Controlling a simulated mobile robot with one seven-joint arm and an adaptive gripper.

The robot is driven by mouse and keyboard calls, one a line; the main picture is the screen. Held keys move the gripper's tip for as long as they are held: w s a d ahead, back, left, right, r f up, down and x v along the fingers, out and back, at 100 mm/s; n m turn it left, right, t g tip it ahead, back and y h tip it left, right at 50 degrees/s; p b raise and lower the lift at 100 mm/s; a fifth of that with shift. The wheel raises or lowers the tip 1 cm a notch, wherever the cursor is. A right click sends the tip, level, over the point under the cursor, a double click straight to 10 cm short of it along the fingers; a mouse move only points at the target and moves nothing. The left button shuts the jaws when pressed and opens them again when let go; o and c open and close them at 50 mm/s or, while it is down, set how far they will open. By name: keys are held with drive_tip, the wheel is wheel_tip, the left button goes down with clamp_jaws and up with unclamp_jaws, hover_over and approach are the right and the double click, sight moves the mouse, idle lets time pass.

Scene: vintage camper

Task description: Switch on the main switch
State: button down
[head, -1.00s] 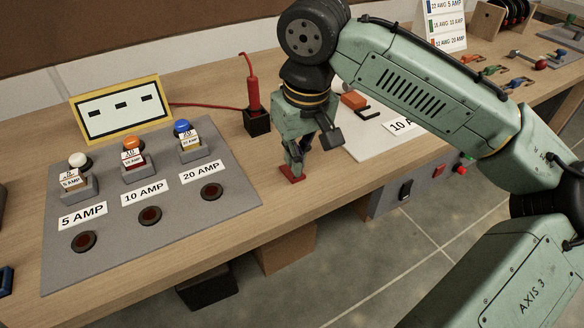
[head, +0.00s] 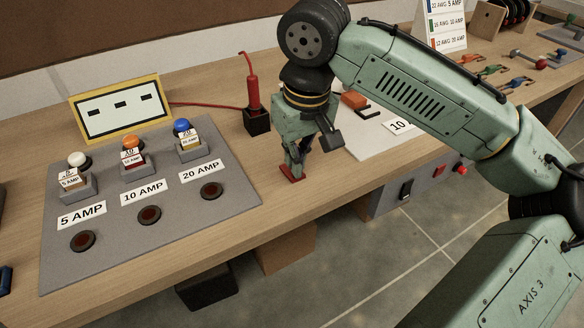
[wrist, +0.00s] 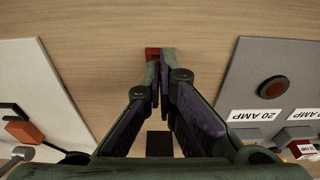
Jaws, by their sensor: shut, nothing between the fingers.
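My gripper (head: 291,172) points down over the bench, left of the white panel and well left of and above the rocker switch. Its fingers are together and empty, with red at the tips; in the wrist view the closed fingertips (wrist: 160,54) are over bare wood.
A grey board (head: 100,255) with labelled amp fuses stands left of my gripper. A red probe (head: 252,82) in a black holder (head: 257,121) is behind it. The white panel (head: 365,143) lies to its right.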

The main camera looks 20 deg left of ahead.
drive_tip(key=shift+f+b, duration=0.4)
drive_tip(key=shift+f, duration=0.35)
idle(0.3)
wheel_tip(320, 180, up, 7)
drive_tip(key=p, duration=0.6)
idle(0.6)
